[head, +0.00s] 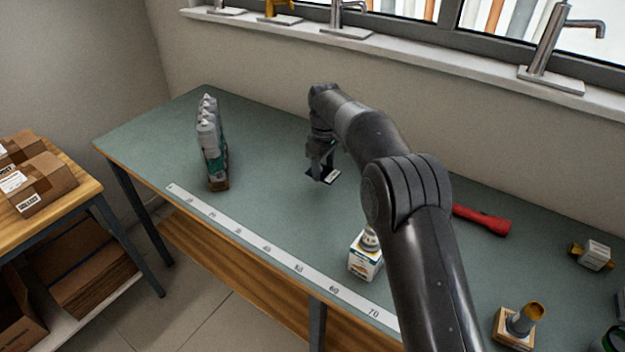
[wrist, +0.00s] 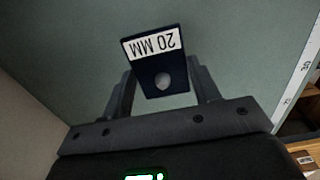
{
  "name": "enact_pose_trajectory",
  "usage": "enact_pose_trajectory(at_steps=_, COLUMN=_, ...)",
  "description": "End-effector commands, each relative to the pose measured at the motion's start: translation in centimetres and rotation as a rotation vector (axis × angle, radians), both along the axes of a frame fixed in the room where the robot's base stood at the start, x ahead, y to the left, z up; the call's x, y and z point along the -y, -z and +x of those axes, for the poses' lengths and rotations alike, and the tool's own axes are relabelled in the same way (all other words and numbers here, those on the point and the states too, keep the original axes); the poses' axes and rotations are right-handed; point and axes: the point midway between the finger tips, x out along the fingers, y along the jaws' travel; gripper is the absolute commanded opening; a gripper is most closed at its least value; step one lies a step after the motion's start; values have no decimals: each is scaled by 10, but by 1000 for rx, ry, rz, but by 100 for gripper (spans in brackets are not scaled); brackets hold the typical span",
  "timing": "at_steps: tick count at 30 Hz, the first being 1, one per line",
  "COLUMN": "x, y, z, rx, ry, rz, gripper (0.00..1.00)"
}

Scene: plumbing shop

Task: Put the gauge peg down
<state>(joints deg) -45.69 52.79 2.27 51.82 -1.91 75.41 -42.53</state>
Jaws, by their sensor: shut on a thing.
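The gauge peg (wrist: 155,62) is a dark navy piece with a white "20 MM" label and a pale round spot on its face. In the wrist view it sits between the two fingers of my gripper (wrist: 165,88), which is shut on it. In the head view my gripper (head: 321,166) is over the far middle of the green bench, with the dark, white-labelled peg (head: 328,176) at its tips. The peg is close to the bench top (head: 265,180); I cannot tell whether it touches. The arm and fingers hide part of it.
A row of tubes (head: 209,150) stands to the left. A numbered strip (head: 275,253) runs along the front edge. A small white box (head: 364,262), a red tool (head: 483,219) and a wooden block with a tilted grey cylinder (head: 518,324) lie rightward. Bench around my gripper is clear.

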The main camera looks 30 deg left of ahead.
Motion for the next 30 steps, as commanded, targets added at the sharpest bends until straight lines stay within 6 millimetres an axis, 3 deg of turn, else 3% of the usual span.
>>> enact_pose_trajectory(at_steps=3, x=-20, y=12, z=-5, rx=0, ry=-2, rz=1, gripper=24)
enact_pose_trajectory(at_steps=7, x=-30, y=18, z=-8, rx=0, ry=0, rz=2, gripper=24)
enact_pose_trajectory(at_steps=11, x=-32, y=24, z=-9, rx=-1, ry=1, rz=0, gripper=24)
enact_pose_trajectory(at_steps=19, x=-32, y=58, z=-9, rx=0, ry=1, rz=0, gripper=24)
enact_pose_trajectory(at_steps=30, x=-31, y=63, z=-8, rx=0, ry=1, rz=1, gripper=24)
